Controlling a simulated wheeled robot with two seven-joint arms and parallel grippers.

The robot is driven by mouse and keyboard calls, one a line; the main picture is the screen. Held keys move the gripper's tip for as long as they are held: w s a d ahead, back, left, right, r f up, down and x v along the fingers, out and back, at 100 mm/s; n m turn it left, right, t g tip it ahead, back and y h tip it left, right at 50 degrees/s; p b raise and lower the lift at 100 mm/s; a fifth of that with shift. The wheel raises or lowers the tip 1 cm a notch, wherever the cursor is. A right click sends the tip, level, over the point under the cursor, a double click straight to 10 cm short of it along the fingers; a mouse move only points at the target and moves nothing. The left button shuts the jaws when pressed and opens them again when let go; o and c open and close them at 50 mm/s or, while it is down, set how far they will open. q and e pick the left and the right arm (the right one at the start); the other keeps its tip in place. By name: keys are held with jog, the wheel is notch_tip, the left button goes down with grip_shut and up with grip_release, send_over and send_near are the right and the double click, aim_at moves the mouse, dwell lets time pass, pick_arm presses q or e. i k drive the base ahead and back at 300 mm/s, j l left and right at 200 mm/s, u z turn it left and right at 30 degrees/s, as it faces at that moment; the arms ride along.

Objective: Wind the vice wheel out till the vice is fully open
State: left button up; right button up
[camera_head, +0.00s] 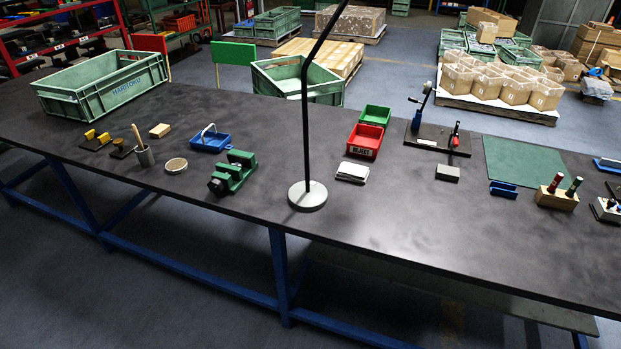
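The green vice (238,170) stands on the dark workbench (420,240), left of the middle in the head view. Its round dark wheel (216,186) is at the front-left end, facing the near edge of the bench. The vice is small in this view, and I cannot tell how far apart its jaws are. I see nothing clamped in it. Neither of my grippers shows in this view.
A lamp with a round grey base (307,195) and tall dark pole stands right of the vice. A blue tray (210,141) is behind it and a round tin (176,166) to its left. A red bin (366,141) stands further right. The bench front is clear.

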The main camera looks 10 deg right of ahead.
aim_at(215, 185)
jog(key=i+j+z, duration=0.2)
jog(key=z, duration=0.3)
jog(key=i+j+z, duration=0.15)
jog(key=j+z, duration=1.15)
jog(key=z, duration=0.15)
jog(key=j+z, duration=0.5)
